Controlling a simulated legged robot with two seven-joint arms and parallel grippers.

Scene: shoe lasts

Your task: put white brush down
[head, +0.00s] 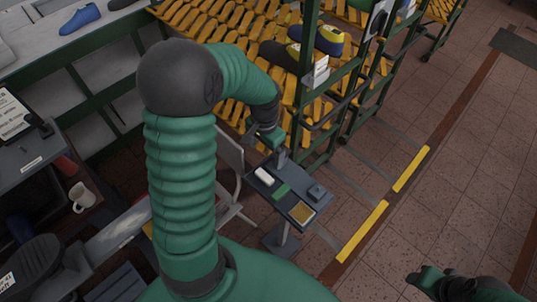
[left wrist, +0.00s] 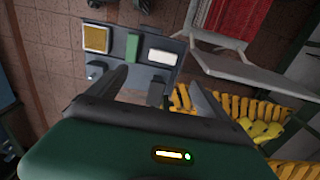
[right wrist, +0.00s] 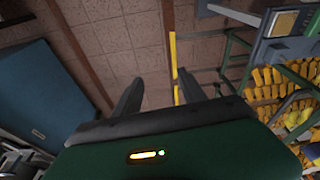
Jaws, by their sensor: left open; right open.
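The white brush (head: 264,176), seen as a white block, lies on a small grey stand (head: 292,205). It also shows in the left wrist view (left wrist: 163,57), lying flat beside a green block (left wrist: 133,47). My left gripper (head: 279,155) is just past the white block's end of the stand in the head view. In the left wrist view its fingers (left wrist: 159,73) are apart, with nothing seen held between them. My right gripper (right wrist: 159,76) is open and empty over the tiled floor. Part of it shows at the lower right of the head view (head: 428,280).
The stand also carries a yellow square pad (head: 302,212) and a dark object (head: 316,191). A pale chair (head: 232,165) stands close to its left. A green-framed rack (head: 335,85) with yellow slats and shoes is behind. The floor at right is clear.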

